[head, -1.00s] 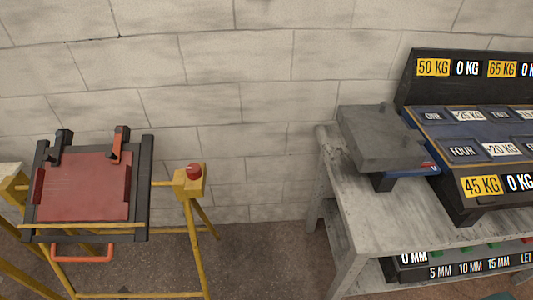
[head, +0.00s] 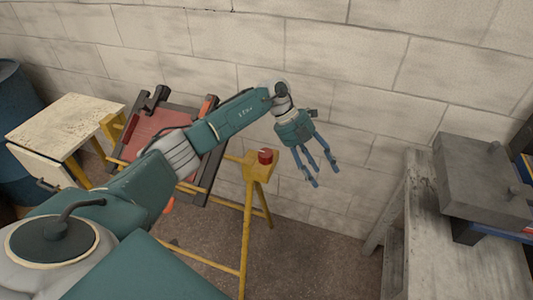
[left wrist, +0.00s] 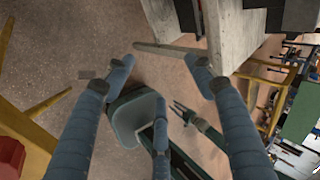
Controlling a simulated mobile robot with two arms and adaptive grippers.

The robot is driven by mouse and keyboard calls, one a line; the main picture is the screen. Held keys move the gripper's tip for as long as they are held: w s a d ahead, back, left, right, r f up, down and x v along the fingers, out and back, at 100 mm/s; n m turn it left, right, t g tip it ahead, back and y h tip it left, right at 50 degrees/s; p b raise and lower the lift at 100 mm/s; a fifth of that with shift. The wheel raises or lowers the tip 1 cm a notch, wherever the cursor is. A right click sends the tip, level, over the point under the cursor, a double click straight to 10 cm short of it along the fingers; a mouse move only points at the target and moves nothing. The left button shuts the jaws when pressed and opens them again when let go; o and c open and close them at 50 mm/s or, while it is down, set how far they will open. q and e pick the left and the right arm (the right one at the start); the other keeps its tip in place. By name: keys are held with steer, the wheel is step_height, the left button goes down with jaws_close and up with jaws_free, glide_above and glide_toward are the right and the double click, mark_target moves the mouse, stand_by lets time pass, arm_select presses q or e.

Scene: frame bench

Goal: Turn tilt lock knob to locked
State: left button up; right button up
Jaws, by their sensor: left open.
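The red knob (head: 265,156) sits on top of a yellow post of the tilting frame, which holds a dark-edged red panel (head: 150,135). My left gripper (head: 322,174) is open and empty. Its blue fingers point downward, to the right of the red knob and apart from it. My left arm crosses in front of the panel and hides part of it. In the left wrist view the open fingers (left wrist: 158,75) have nothing between them, and the red knob (left wrist: 10,158) shows at the lower left edge. My right gripper is not seen in the head view.
A grey workbench (head: 435,235) with a grey block (head: 480,180) on it stands at the right. A small pale table (head: 65,125) and a blue barrel (head: 15,100) stand at the left. A block wall is behind. Floor is clear between frame and workbench.

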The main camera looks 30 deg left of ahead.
mark_target(266, 152)
arm_select(q)
steer(key=s+a+r+y, duration=0.1)
steer(key=a+r+y, duration=0.35)
steer(key=a, duration=0.45)
steer(key=s+a+r+y, duration=0.1)
steer(key=a+r+y, duration=0.3)
steer(key=a, duration=0.5)
steer(key=shift+n+g+h, duration=0.4)
steer(key=shift+h, duration=0.25)
step_height(266, 152, down, 9)
steer(key=shift+w+d+f+p, duration=0.1)
steer(key=shift+d+p, duration=0.05)
steer(key=shift+p, duration=1)
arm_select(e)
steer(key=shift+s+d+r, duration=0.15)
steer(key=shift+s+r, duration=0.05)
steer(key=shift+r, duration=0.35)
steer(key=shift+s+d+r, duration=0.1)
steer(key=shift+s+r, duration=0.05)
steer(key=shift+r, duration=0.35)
arm_select(q)
steer(key=shift+c, duration=0.2)
steer(key=c, duration=1.1)
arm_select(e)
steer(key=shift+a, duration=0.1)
